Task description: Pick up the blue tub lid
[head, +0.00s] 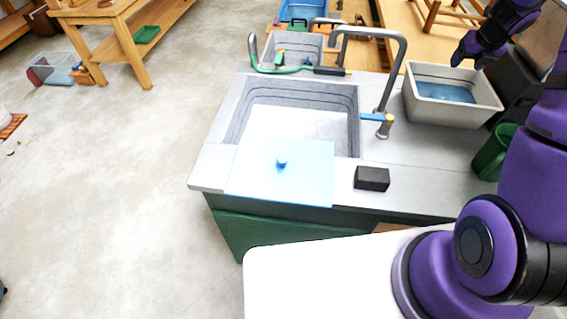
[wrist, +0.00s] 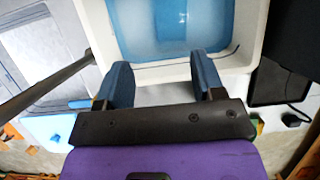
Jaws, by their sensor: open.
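The blue tub lid (head: 250,178) is a flat, pale blue square with a small darker blue knob (head: 282,163) on top. In the head view it lies over the front edge of the sink and the counter. My gripper (head: 472,58) is at the upper right, above a white-grey tub (head: 415,103), well apart from the lid. In the wrist view my gripper (wrist: 163,76) is open, with two blue fingers and nothing between them. The tub (wrist: 243,48) with a blue inside shows beyond the fingers.
The sink (head: 353,120) has a tall grey tap (head: 403,60) with a blue handle on its right. A dark block (head: 371,179) lies right of the lid. A green container (head: 490,155) stands at the counter's right. The floor (head: 100,200) to the left is mostly clear.

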